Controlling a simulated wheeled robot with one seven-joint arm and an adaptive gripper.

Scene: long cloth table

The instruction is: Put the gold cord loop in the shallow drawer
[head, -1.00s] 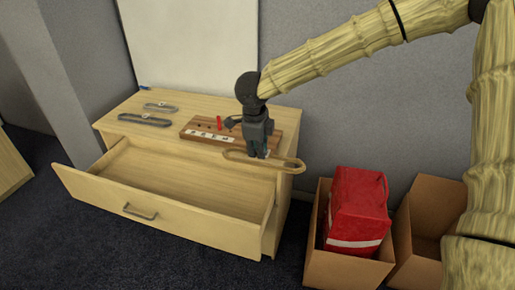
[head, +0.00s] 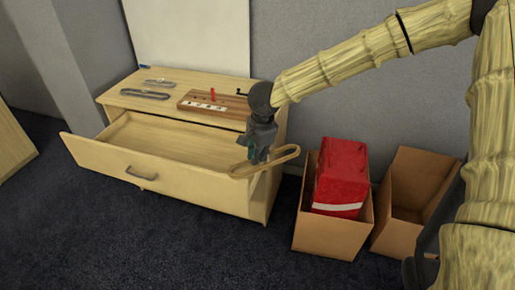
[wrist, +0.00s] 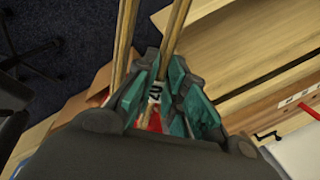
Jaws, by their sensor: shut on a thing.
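The gold cord loop (head: 284,157) is a long, thin tan oval held by my gripper (head: 258,158). My gripper is shut on one side of it, and the loop sticks out to the right and a little to the left. In the wrist view, the gold cord loop (wrist: 176,28) runs up from between the teal fingers of my gripper (wrist: 160,85). The shallow drawer (head: 165,140) is pulled open from the wooden cabinet. My gripper and the loop are at the drawer's right end, above its level; the exact height is hard to tell.
On the cabinet top (head: 190,81) lie two grey loops (head: 146,94) and a wooden board (head: 215,103) with a red peg. Right of the cabinet stand a cardboard box (head: 330,235) holding a red bag (head: 341,175) and another open box (head: 410,195). Dark carpet is clear in front.

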